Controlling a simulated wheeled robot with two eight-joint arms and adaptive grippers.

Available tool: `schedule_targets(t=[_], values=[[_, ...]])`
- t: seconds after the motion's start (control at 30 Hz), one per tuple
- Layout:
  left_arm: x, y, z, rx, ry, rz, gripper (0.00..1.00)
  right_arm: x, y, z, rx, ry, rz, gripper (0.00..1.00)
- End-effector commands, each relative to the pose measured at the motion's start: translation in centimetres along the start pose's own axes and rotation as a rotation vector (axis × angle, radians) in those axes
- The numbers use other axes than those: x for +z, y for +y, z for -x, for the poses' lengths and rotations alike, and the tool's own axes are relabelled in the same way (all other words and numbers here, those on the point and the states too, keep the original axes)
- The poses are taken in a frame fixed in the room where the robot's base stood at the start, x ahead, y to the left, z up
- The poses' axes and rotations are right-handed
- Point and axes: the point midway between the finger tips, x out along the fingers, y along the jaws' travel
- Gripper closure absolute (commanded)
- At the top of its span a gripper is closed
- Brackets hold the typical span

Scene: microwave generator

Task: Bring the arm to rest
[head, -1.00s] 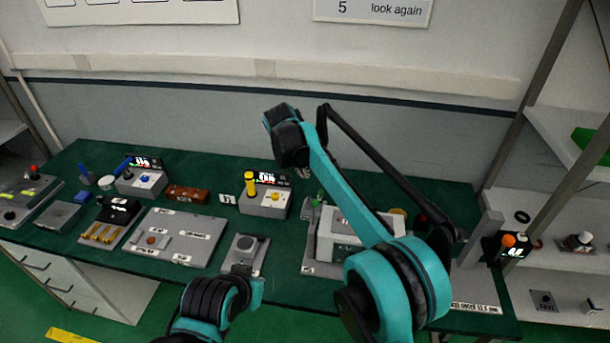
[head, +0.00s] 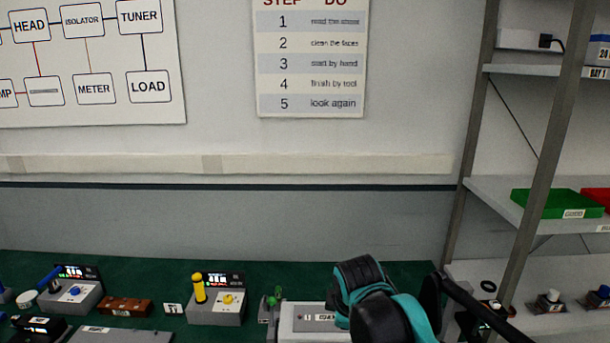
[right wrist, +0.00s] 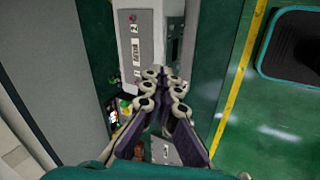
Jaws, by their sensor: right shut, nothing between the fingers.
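My right gripper (right wrist: 162,76) shows in the right wrist view, with its dark, pale-jointed fingers drawn together and nothing held between them. It hangs over a light grey unit with labels (right wrist: 137,45) and the green floor beside it. In the head view only the teal and black links of my right arm show at the bottom right, in front of a light grey box (head: 300,318) on the bench; the gripper itself is out of that view. My left arm and gripper are not in view.
The green bench (head: 145,270) carries a grey box with a yellow handle (head: 215,305), a grey box with a blue knob (head: 72,292) and a brown block (head: 125,306). Shelves with a green tray (head: 556,204) stand at the right. A yellow line (right wrist: 240,85) and dark mat (right wrist: 293,45) mark the floor.

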Motion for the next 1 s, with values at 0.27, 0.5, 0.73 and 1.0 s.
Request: schedule_targets(t=[0.27, 0.5, 0.73, 1.0], values=[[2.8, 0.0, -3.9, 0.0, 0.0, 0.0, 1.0, 9.8, -13.5, -3.4, 0.048, 0.064, -0.845, 1.0], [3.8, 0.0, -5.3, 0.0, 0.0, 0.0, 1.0, 13.1, -20.4, -6.3, 0.065, 0.117, -1.29, 1.0], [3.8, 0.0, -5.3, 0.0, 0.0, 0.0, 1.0, 13.5, -21.3, -6.7, 0.067, 0.128, -1.37, 1.0], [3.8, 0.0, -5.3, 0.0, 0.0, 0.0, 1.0, 13.5, -21.3, -6.7, 0.066, 0.127, -1.366, 1.0]])
